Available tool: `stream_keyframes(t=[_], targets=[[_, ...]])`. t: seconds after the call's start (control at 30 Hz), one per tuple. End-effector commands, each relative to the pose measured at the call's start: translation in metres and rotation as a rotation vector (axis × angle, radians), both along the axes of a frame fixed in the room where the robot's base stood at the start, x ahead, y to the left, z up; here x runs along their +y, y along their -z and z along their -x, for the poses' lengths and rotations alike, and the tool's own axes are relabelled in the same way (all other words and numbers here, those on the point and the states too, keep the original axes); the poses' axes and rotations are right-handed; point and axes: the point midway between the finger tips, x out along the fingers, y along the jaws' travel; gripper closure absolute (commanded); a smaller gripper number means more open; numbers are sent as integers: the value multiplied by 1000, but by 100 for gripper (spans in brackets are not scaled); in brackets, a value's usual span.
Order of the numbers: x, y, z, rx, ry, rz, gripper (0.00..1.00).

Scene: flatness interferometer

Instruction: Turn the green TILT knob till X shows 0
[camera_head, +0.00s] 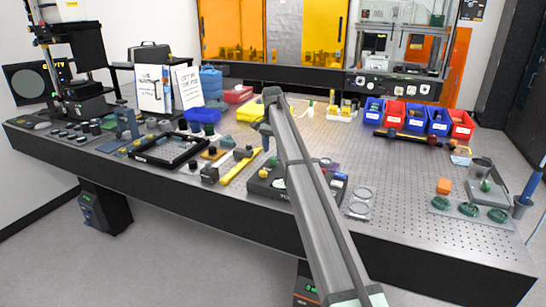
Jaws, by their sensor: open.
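A dark block-shaped unit (258,188) with white lettering on its front sits near the table's front edge, partly behind my arm. A small green knob (273,161) shows at its top, close to the arm; I cannot read a TILT label. My gripper (266,143) shows small and dark just above the knob, beside my arm link. It is open, and I cannot tell whether it touches the knob. A dark box (305,284) under the table has a small lit green readout, partly hidden by my arm; I cannot tell whether it is the X reading.
The perforated table (400,222) is crowded on the left with small optics, a black frame (168,150) and a yellow bar (240,167). Blue and red bins (416,119) stand at the back right. Green round parts (468,209) lie at the right. Bare table shows right of the arm.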

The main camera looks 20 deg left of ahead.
Motion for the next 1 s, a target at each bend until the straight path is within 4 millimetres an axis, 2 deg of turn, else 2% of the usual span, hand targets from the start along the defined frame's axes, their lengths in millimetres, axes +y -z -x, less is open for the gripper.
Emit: stream_keyframes(t=[0.1, 0.3, 0.7, 1.0], targets=[[-1, 17, 1, 1, 0, 1, 43], [-1, 33, 0, 0, 0, 0, 43], [-1, 38, 0, 0, 0, 0, 43], [-1, 38, 0, 0, 0, 0, 72]])
